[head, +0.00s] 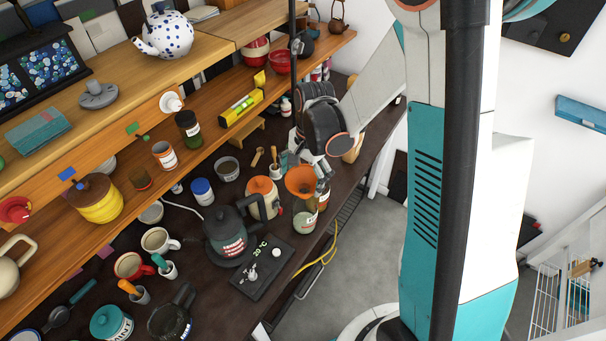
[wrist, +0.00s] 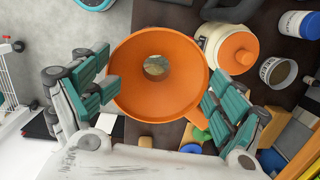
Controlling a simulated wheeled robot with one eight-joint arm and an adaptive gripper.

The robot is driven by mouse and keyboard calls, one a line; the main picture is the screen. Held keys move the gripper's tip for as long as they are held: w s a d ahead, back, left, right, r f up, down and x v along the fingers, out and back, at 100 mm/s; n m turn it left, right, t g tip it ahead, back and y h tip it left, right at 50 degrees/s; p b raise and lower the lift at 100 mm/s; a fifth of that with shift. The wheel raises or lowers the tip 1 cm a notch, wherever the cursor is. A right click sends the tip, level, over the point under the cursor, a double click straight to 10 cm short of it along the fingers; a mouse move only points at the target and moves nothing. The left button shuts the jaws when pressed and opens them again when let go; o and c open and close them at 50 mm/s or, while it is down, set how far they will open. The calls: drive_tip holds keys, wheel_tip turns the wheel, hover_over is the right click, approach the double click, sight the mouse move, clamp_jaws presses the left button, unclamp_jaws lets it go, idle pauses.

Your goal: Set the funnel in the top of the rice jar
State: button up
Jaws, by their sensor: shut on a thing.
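The orange funnel (head: 300,180) is upright, wide mouth up, over the glass rice jar (head: 304,220) near the counter's front edge. My gripper (head: 304,172) is shut on the funnel; in the wrist view its teal finger pads (wrist: 160,98) flank the orange rim (wrist: 128,105) on both sides. Through the funnel's hole in the wrist view, pale grainy contents (wrist: 156,67) show below.
A cream canister with an orange lid (head: 262,196) stands close left of the jar. A kettle (head: 225,236) and a black scale (head: 263,266) are nearby at left. Wooden shelves (head: 215,95) run above the counter. Floor lies at right.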

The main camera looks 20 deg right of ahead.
drive_tip(key=shift+f+b, duration=2.1)
drive_tip(key=shift+f+b, duration=0.6)
drive_tip(key=shift+b, duration=0.35)
drive_tip(key=shift+f+b, duration=0.3)
drive_tip(key=shift+f, duration=0.05)
drive_tip(key=shift+f+b, duration=1.55)
drive_tip(key=shift+b, duration=0.05)
drive_tip(key=o, duration=1)
drive_tip(key=shift+o, duration=0.2)
drive_tip(key=shift+r, duration=0.1)
drive_tip(key=r, duration=0.4)
drive_tip(key=d+r, duration=0.1)
drive_tip(key=r, duration=0.6)
drive_tip(key=shift+d+r, duration=0.15)
drive_tip(key=shift+r, duration=0.2)
